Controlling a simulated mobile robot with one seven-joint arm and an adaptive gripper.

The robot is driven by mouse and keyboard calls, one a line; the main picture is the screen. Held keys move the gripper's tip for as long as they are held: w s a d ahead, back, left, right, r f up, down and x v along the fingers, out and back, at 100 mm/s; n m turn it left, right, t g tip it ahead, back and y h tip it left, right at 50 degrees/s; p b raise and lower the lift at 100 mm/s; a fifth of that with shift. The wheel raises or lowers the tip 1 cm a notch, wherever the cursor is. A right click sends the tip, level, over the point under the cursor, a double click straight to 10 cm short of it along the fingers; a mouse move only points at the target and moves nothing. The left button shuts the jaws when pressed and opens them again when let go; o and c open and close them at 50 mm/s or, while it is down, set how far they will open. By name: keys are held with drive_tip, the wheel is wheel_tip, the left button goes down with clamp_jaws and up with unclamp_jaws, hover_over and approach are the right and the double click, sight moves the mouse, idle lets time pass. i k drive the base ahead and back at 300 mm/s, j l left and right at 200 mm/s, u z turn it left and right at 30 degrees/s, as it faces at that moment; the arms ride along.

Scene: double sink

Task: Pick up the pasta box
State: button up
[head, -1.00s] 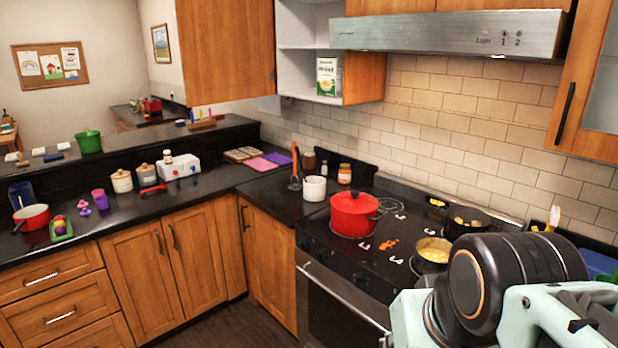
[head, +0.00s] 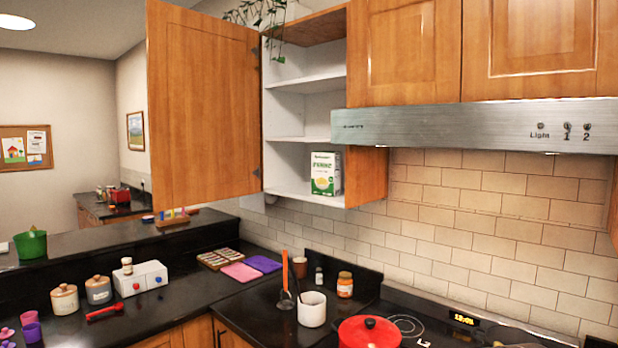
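The pasta box (head: 326,173) is white and green with a picture of food on its front. It stands upright on the bottom shelf of the open wall cabinet (head: 300,125), at the right side near the cabinet's wooden side panel. The cabinet door (head: 200,105) is swung wide open to the left. My gripper is not in view, and nothing touches the box.
The steel range hood (head: 470,127) juts out just right of the cabinet. Below on the black counter are a white pot (head: 312,309), an orange-handled utensil (head: 285,280), a jar (head: 345,285) and a red pot (head: 369,332). A plant (head: 262,15) hangs over the cabinet top.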

sight(326, 165)
drive_tip(key=i+j+z, duration=0.1)
drive_tip(key=i+j, duration=0.5)
drive_tip(key=i+j+z, duration=0.15)
drive_tip(key=j, duration=0.3)
drive_tip(key=i+j, duration=0.4)
drive_tip(key=i+j+z, duration=0.15)
drive_tip(key=j, duration=0.25)
drive_tip(key=i+j, duration=0.35)
drive_tip(key=i+j+z, duration=0.15)
drive_tip(key=j, duration=0.35)
drive_tip(key=i+l, duration=0.05)
drive_tip(key=i, duration=0.05)
